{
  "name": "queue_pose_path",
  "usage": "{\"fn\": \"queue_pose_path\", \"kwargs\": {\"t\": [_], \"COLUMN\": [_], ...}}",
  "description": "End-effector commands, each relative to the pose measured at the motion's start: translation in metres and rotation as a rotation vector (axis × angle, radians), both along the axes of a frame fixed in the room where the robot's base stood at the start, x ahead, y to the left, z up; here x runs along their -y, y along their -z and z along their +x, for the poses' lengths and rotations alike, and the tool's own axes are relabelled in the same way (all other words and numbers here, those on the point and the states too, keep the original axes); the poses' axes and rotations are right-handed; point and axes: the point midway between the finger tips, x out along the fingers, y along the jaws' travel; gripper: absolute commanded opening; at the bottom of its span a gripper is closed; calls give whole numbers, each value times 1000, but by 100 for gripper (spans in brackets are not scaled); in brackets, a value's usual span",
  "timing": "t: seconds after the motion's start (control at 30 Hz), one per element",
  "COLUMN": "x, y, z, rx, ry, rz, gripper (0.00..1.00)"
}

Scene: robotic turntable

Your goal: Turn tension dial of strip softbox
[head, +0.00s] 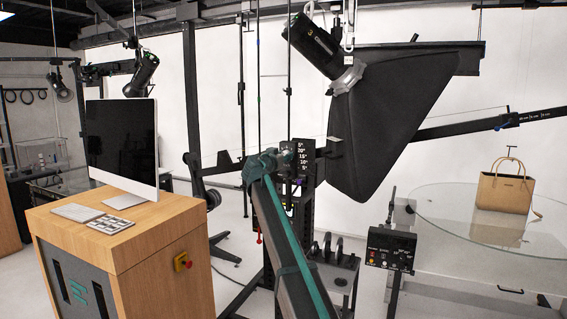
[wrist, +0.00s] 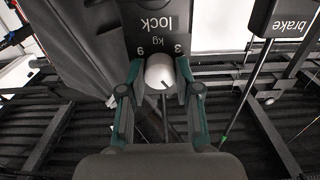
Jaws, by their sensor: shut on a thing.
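In the wrist view a round white dial (wrist: 160,70) with a dark pointer line sits on a dark panel (wrist: 155,25) marked "lock", "kg", "9" and "3", the letters upside down. My gripper (wrist: 160,82) is shut on the dial, one teal-edged finger on each side of it. In the head view my gripper (head: 283,160) is at the upright dark post with an angle scale (head: 303,160); the dial is too small or hidden there. The large black softbox (head: 395,115) hangs to the upper right of my gripper, tilted.
A dark block marked "brake" (wrist: 285,20) is right of the dial. A control box (head: 391,248) stands before the glass turntable (head: 440,215), which bears a tan handbag (head: 503,190). A wooden desk (head: 130,235) with a monitor (head: 122,140) is at left.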

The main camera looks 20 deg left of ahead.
Motion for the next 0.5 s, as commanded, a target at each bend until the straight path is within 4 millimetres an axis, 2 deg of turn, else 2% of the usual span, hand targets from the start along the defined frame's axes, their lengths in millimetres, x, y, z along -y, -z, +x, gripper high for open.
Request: {"fn": "queue_pose_path", "kwargs": {"t": [0.03, 0.5], "x": [0, 0], "y": [5, 2], "z": [1, 0], "rx": [0, -8], "ry": [0, 0], "rz": [-33, -418], "gripper": [0, 0]}}
